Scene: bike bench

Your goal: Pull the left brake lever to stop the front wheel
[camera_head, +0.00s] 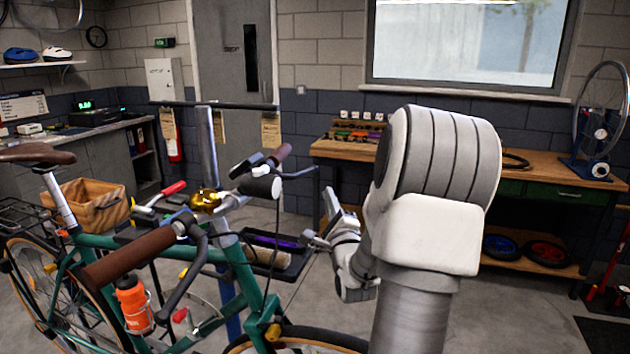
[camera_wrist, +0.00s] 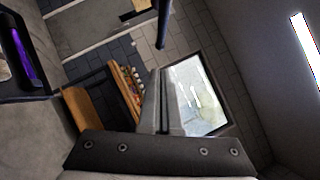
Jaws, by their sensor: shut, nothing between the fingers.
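A green bike stands at left. Its near brown grip (camera_head: 128,256) has a dark curved brake lever (camera_head: 185,285) beside it. The far grip (camera_head: 281,153) has a thin dark brake lever (camera_head: 302,173) by it, on the side I take as the bike's left. My gripper (camera_head: 308,238) is shut and empty, lower than the far lever and apart from it. In the wrist view my gripper (camera_wrist: 160,75) points toward the workbench and window. A dark rod (camera_wrist: 163,25) enters there from the top; I cannot tell whether it is the lever. The front wheel (camera_head: 300,338) is mostly cut off below.
A black tray (camera_head: 285,268) with a purple item lies between bike and gripper; it also shows in the wrist view (camera_wrist: 30,70). The stand post (camera_head: 207,140) rises behind the handlebar. A wooden workbench (camera_head: 540,183) stands at the back right. My arm covers the right middle.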

